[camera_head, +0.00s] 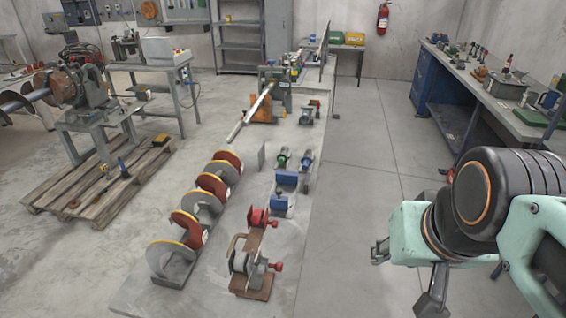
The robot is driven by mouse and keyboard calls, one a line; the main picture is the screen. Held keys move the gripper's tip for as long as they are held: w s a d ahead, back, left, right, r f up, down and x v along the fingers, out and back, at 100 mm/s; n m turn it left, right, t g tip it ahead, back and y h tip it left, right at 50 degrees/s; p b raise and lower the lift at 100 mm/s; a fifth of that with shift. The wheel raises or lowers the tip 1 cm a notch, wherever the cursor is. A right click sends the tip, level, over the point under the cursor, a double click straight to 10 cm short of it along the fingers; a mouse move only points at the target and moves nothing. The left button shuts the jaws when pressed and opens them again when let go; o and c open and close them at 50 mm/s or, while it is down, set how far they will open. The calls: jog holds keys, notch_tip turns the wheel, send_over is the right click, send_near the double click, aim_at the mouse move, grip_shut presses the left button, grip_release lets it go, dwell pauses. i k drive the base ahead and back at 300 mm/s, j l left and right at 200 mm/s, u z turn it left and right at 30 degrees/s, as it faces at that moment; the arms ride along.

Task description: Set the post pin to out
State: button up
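A long low grey table (140,295) runs away from me with an auger positioner on it. At its near end stands a brown and grey fixture (251,264) with a red knob (276,266) on its right side. Just behind it is a red post-like part (258,217) with a smaller red knob. I cannot tell which of these is the post pin, or its setting. My gripper (380,251) is at the right, apart from the table and right of the red knobs. Its fingers are small and partly hidden, so its opening is unclear.
Red and grey auger flights (186,226) line the table's left side. A blue bracket (287,190) and small clamps stand behind the fixture. A wooden pallet (95,188) lies left. A cluttered workbench (480,85) stands right. The floor between table and workbench is clear.

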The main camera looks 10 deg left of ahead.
aim_at(278, 266)
jog(key=u, duration=0.8)
jog(key=i+l, duration=0.1)
jog(key=i, duration=0.15)
jog(key=u, duration=0.05)
